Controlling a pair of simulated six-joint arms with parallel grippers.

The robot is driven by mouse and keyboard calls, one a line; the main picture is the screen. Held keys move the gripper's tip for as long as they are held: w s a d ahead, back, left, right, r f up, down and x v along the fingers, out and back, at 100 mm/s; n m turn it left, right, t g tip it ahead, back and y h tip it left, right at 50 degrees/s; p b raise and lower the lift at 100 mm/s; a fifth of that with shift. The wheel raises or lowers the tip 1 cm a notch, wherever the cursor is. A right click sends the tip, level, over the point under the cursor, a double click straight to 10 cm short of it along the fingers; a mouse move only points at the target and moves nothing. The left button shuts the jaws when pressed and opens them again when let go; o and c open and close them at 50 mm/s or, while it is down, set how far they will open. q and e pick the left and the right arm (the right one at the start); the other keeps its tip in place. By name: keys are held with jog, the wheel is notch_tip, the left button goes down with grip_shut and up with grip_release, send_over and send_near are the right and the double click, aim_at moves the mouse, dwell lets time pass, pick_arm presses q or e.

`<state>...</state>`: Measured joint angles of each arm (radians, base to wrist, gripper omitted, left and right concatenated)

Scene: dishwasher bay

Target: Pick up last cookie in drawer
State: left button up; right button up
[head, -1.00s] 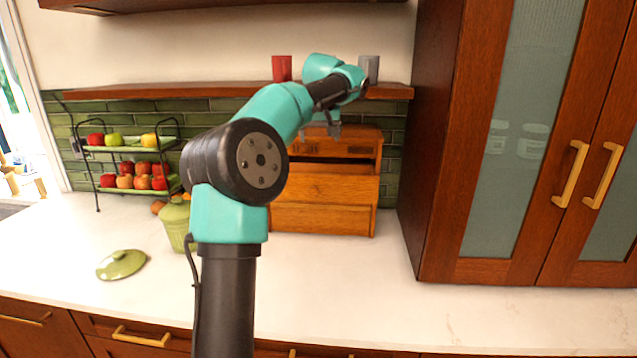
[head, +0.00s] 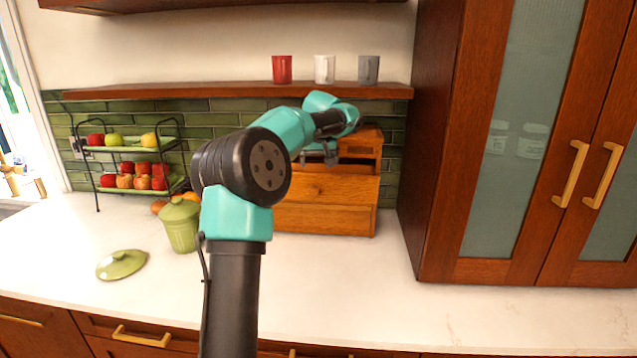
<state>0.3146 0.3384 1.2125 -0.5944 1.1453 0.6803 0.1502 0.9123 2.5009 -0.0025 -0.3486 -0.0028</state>
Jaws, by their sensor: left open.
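A wooden drawer box (head: 325,219) stands on the counter against the green tile wall. Its upper part is partly covered by my arm, and a dark opening shows near its top right. No cookie can be made out; the inside of the drawers is hidden from this view. My left gripper (head: 317,158) is open, with its fingers pointing down in front of the upper part of the box. Nothing shows between the fingers. My right gripper is not in view.
A green jar (head: 181,228) stands left of the box, and a green lid (head: 122,264) lies on the counter. A two-tier fruit rack (head: 130,148) is farther left. Red (head: 282,69), white (head: 324,69) and grey (head: 368,69) cups stand on the shelf above. The front right counter is clear.

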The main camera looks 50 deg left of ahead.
pick_arm(q)
jog(key=shift+x, duration=1.15)
jog(key=shift+f, duration=0.1)
jog(key=x, duration=0.5)
jog(key=shift+w+d, duration=0.1)
jog(key=shift+w, duration=0.05)
jog(key=c, duration=0.7)
